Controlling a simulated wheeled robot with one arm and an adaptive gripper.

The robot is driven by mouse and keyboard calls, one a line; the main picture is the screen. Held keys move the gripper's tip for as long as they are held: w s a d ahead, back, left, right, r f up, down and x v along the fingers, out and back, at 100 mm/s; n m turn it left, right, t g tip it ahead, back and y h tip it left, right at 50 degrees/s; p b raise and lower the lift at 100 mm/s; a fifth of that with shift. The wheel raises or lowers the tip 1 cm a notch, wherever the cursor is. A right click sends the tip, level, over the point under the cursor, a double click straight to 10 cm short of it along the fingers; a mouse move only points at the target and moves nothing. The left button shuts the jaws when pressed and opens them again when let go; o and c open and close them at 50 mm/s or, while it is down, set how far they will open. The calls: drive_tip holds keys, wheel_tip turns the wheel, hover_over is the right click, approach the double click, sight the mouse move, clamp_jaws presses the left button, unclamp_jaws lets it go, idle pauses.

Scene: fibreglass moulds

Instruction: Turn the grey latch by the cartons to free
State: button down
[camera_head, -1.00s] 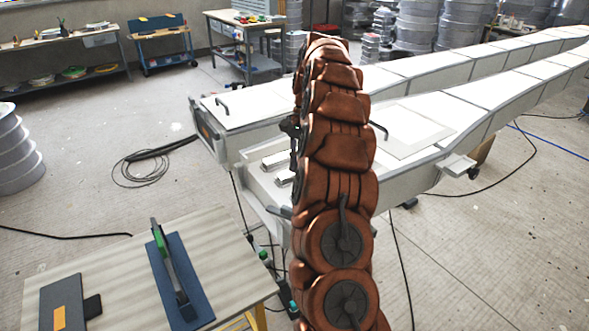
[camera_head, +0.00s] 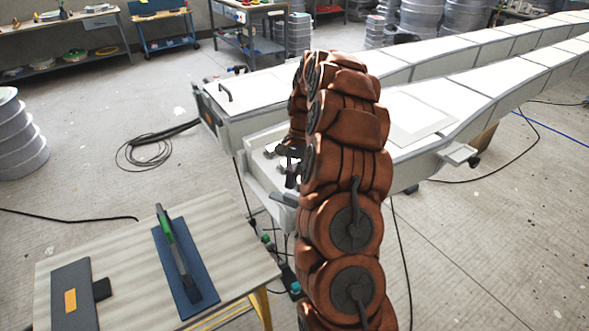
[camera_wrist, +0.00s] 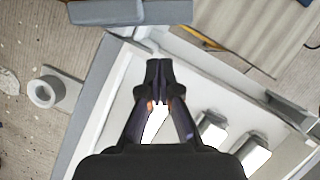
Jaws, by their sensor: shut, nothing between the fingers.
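In the wrist view my gripper (camera_wrist: 159,68) is shut and empty, above the pale recessed end of a mould (camera_wrist: 105,100). In the head view my gripper (camera_head: 291,165) is partly hidden by my arm, over the mould's near end. A grey bar (camera_wrist: 130,12), perhaps a latch handle, lies ahead of the fingertips, apart from them. A grey lever (camera_head: 284,200) sticks out at the mould's near corner. Two pale blocks with grey ends (camera_wrist: 210,128) lie right of the fingers. No carton is clear, so I cannot tell which piece is the named latch.
A wooden table (camera_head: 130,262) with a blue board (camera_head: 184,268) stands at the front left. A grey ring bracket (camera_wrist: 45,92) sits left of the fingers. Cables (camera_head: 150,150) lie on the floor. A brown boxlike piece (camera_head: 484,142) shows behind the mould's right side.

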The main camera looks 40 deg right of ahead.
sight(286, 198)
drive_tip(key=a, duration=0.1)
drive_tip(key=s+a+p, duration=0.1)
drive_tip(key=shift+s+a, duration=0.15)
drive_tip(key=shift+a, duration=0.2)
drive_tip(key=shift+a, duration=0.1)
idle(0.3)
